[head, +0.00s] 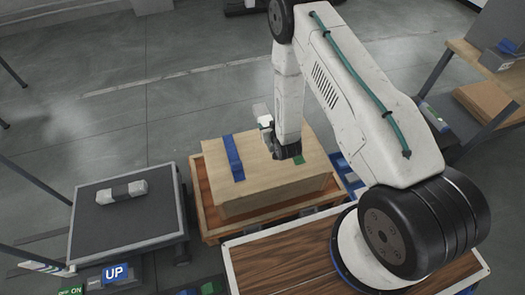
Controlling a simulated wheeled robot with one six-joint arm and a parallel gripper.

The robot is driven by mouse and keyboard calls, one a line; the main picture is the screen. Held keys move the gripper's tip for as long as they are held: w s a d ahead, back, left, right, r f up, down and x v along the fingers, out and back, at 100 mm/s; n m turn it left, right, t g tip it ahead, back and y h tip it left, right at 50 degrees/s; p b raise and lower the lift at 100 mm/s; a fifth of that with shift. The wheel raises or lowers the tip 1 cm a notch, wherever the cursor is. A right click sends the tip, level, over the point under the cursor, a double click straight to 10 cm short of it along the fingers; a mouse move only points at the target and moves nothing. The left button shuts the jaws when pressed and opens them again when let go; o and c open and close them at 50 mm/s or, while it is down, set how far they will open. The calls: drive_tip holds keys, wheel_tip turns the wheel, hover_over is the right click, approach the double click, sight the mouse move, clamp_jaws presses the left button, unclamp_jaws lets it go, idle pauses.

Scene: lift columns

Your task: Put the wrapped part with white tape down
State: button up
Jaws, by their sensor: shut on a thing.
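Whether the part touches the box cannot be told. Another wrapped part (122,192), pale at both ends with a dark band in the middle, lies on the dark top of the lift platform (125,228) at the left, apart from my gripper.
The cardboard box (265,185) carries a blue tape strip and a green patch, and sits in a wooden tray (210,228). A blue UP sign (116,273) stands at the platform's front. Shelving (465,75) with boxes is at the right. Most of the platform top is bare.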

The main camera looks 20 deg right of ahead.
wheel_tip(320, 180, down, 7)
drive_tip(key=w+a, duration=0.1)
drive_tip(key=w, duration=0.2)
hover_over(264, 154)
wheel_tip(264, 154, down, 6)
drive_tip(key=shift+f, duration=2.3)
drive_tip(key=shift+f, duration=0.15)
drive_tip(key=o, duration=1.4)
